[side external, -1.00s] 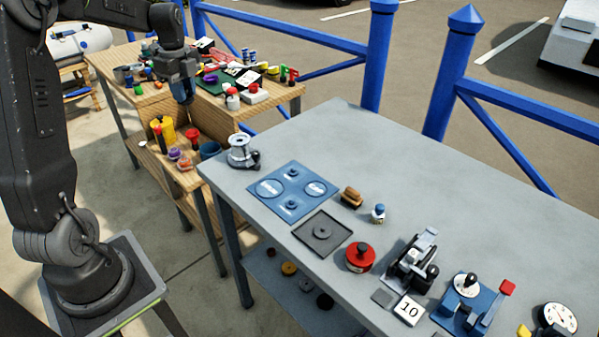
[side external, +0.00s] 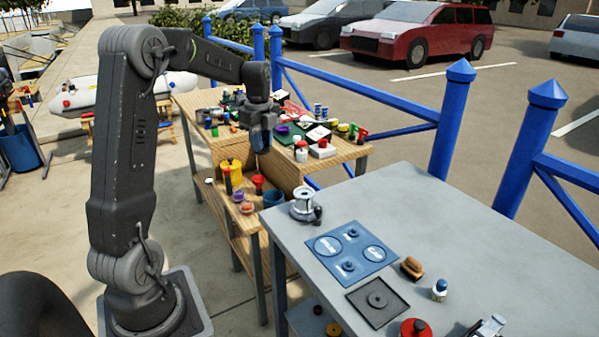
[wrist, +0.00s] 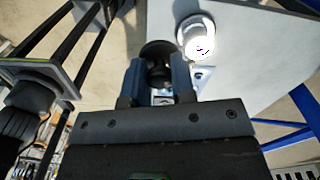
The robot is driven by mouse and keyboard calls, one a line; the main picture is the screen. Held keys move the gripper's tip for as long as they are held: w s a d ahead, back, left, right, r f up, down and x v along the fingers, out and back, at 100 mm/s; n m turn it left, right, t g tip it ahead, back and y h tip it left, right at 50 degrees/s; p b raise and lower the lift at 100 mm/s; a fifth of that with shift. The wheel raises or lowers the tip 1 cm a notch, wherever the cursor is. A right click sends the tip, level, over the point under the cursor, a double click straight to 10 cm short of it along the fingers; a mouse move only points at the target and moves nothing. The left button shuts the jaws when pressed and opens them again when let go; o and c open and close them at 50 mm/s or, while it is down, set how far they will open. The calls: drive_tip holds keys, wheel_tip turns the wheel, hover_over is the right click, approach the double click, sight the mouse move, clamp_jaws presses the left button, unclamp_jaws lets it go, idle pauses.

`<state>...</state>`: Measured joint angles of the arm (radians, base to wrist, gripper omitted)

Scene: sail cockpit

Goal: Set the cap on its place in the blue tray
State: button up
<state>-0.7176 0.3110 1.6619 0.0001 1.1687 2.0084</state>
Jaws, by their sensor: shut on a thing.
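My gripper (side external: 260,142) hangs above the near end of the wooden bench, off the grey table. In the wrist view its fingers (wrist: 158,85) are shut on a dark round piece, which I take as the cap (wrist: 157,50). In the side view the cap cannot be made out clearly. The blue tray (side external: 327,262) lies flat on the grey table, to the right of my gripper and apart from it. It has two large circles with white lettering and two small raised blue knobs; which place is the cap's cannot be told.
A silver winch (side external: 304,204) stands on the grey table (side external: 430,205) between my gripper and the tray. A dark square tray (side external: 368,312), a brown block (side external: 412,267) and a small blue-topped bottle (side external: 440,289) lie near the blue tray. The wooden bench (side external: 345,152) is cluttered.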

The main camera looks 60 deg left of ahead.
drive_tip(key=w+d+f+m, duration=0.4)
drive_tip(key=w+d+f, duration=0.1)
drive_tip(key=w+d, duration=0.6)
drive_tip(key=m, duration=0.5)
approach(375, 253)
drive_tip(key=shift+d+f, duration=0.1)
drive_tip(key=shift+f, duration=2.75)
drive_tip(key=shift+f, duration=0.55)
drive_tip(key=o, duration=0.6)
drive_tip(key=shift+o, duration=0.2)
